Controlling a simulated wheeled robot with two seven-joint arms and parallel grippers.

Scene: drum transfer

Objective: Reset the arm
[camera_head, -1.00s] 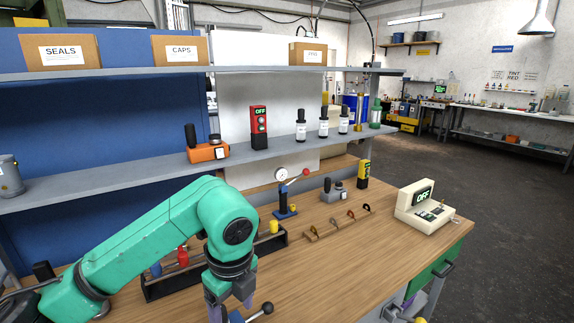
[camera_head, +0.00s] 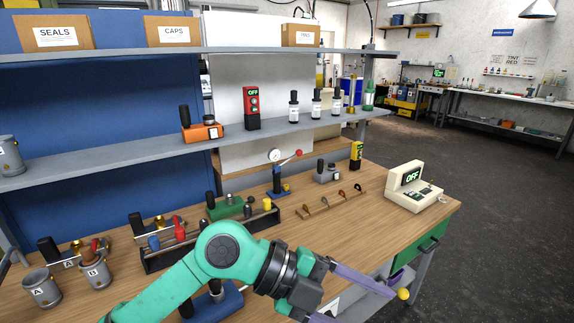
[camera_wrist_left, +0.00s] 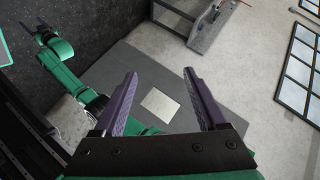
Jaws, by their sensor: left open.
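My left arm comes in from the bottom left of the head view and reaches right across the front of the bench. Its gripper (camera_head: 352,303) points to the lower right with purple fingers spread. In the left wrist view my left gripper (camera_wrist_left: 160,98) is open and empty, over a grey floor area with a pale square plate (camera_wrist_left: 160,105). A green arm with a small purple gripper (camera_wrist_left: 46,33), my right one, shows at the upper left of the wrist view. It is too small to tell whether it is open.
The wooden bench (camera_head: 370,225) holds a cream OFF device (camera_head: 410,188), a lever press (camera_head: 278,182), a hook rack (camera_head: 330,203) and grey cups (camera_head: 42,288) at left. A shelf (camera_head: 100,158) runs behind. A yellow knob (camera_head: 403,294) shows beside the left fingers. Open floor lies right.

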